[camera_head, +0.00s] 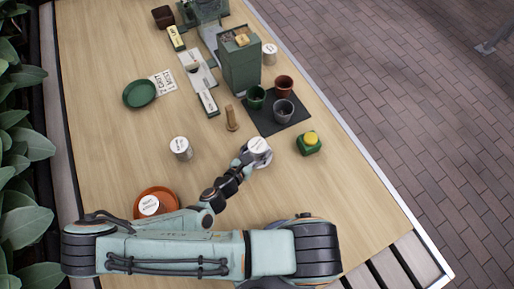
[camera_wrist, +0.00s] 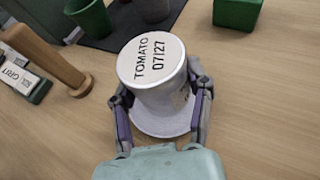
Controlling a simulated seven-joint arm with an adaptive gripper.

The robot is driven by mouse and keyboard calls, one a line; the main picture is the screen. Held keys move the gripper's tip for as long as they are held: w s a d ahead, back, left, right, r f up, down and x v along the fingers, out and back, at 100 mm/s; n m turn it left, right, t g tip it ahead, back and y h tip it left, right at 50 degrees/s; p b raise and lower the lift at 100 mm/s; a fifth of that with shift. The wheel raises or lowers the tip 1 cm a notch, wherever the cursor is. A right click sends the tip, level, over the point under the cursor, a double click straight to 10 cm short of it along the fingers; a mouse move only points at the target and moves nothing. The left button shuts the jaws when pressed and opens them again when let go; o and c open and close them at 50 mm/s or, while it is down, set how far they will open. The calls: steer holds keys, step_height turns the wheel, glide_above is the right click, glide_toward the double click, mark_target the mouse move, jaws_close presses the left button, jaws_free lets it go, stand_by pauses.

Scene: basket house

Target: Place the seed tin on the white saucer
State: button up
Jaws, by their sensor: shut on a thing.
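The seed tin (camera_wrist: 155,62), a pale cylinder with a white lid reading "TOMATO 07/27", is between the two fingers of my gripper (camera_wrist: 160,95) in the wrist view. My gripper is shut on its sides. The tin looks upright or nearly so. The white saucer (camera_wrist: 160,129) shows below the tin, its near rim visible and the rest hidden by the tin. I cannot tell whether the tin's base touches it. In the head view the tin (camera_head: 259,146) is at the end of my arm, near the table's middle.
Another white-lidded tin (camera_head: 180,147) stands to the left. One more (camera_head: 149,205) sits on a terracotta saucer (camera_head: 170,194). A green saucer (camera_head: 139,94) lies farther left.

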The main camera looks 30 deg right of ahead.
steer(key=o, duration=1.2)
steer(key=shift+c, duration=0.2)
